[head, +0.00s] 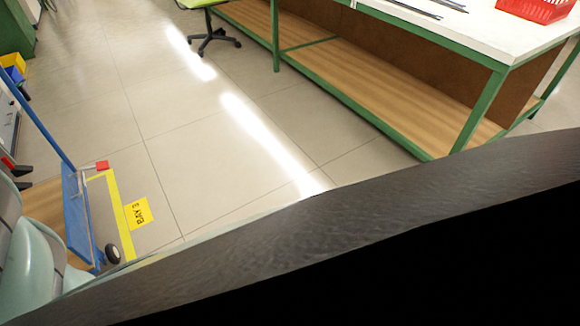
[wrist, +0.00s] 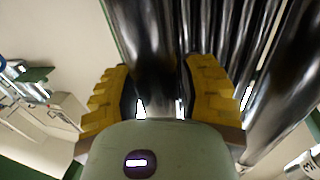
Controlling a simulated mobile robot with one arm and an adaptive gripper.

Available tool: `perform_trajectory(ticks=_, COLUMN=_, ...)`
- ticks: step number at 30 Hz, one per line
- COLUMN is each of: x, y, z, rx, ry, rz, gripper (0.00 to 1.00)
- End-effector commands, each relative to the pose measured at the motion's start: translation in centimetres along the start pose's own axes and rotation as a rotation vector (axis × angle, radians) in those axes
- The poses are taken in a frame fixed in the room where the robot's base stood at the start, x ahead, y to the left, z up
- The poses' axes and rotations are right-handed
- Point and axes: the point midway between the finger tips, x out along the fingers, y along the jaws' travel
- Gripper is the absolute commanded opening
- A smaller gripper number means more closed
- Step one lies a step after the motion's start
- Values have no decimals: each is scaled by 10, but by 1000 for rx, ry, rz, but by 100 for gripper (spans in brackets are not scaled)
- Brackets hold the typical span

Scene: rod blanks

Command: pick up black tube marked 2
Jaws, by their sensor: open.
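In the wrist view several glossy black tubes run side by side from the top edge toward my gripper (wrist: 160,90). My gripper has yellow ridged fingers and is open. A wide black tube (wrist: 148,45) shows between the two fingers, with thinner black tubes (wrist: 207,30) beside it. Another thick black tube (wrist: 285,85) slants down outside the right finger. I see no mark 2 on any tube, so I cannot tell which is the one named. Contact between fingers and tube cannot be made out. My gripper does not show in the head view.
In the head view a large dark textured surface (head: 300,235) blocks the lower right. A green-framed bench (head: 470,45) holds thin dark rods (head: 412,9) and a red crate (head: 535,8). A green chair (head: 208,35) and blue-framed cart (head: 75,205) stand on otherwise open floor.

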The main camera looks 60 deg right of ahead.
Motion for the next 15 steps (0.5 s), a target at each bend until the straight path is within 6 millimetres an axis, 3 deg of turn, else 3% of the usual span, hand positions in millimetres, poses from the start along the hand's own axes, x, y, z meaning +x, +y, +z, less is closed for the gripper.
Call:
perform_trajectory(ticks=1, x=0, y=0, z=0, rx=0, ry=0, rz=0, gripper=35)
perform_trajectory(ticks=11, x=0, y=0, z=0, rx=0, ry=0, rz=1, gripper=1)
perform_trajectory(ticks=15, x=0, y=0, z=0, rx=0, ry=0, rz=1, gripper=0)
